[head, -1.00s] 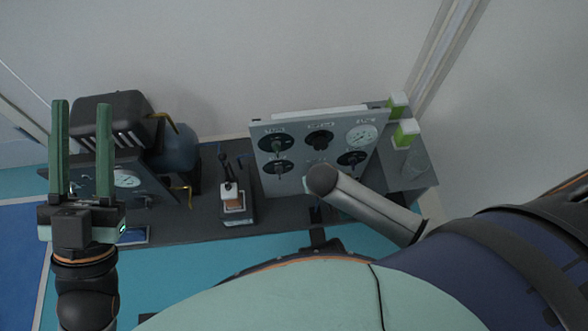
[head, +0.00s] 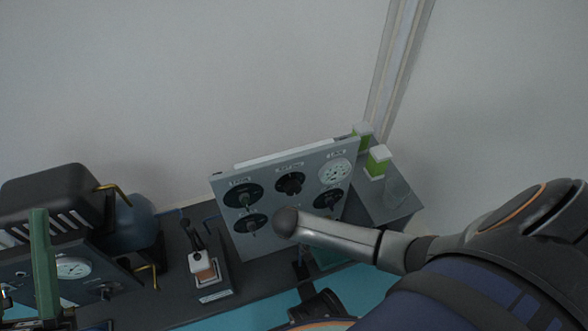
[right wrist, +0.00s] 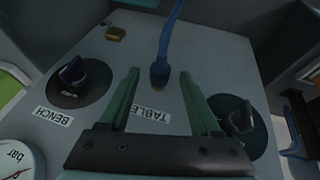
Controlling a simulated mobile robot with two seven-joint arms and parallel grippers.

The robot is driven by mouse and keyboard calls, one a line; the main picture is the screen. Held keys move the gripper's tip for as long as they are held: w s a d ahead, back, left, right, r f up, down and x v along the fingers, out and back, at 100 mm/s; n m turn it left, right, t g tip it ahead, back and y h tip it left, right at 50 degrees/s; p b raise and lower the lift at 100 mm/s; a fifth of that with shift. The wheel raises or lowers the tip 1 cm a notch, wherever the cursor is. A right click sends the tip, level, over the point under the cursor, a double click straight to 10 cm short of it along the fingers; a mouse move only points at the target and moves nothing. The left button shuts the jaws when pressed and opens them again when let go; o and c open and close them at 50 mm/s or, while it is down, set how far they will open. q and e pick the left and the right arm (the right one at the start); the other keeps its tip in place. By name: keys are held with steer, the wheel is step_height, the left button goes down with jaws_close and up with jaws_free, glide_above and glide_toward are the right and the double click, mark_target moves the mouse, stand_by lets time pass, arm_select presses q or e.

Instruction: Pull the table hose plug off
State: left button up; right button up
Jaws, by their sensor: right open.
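In the right wrist view the table hose plug (right wrist: 159,79) is a dark end on a blue hose (right wrist: 170,35). It sits at the grey panel (right wrist: 100,130) by the upside-down TABLE label (right wrist: 150,113). My right gripper (right wrist: 160,73) is open, one green finger on each side of the plug, with gaps visible on both sides. In the head view my right arm hides the plug and that gripper in front of the grey panel (head: 226,187). My left gripper (head: 22,270) is at the lower left edge, partly cut off; one upright green finger shows clearly, and nothing is seen held.
The right wrist view shows a dark knob (right wrist: 72,75) by the BENCH label, another knob (right wrist: 240,118), a brass fitting (right wrist: 116,33) and a gauge (right wrist: 18,165). The head view shows a soldering stand (head: 207,270), green-white blocks (head: 378,160) and a black case (head: 55,195) on the table.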

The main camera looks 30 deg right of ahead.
steer(key=shift+x, duration=0.85)
jaws_close()
stand_by(0.9)
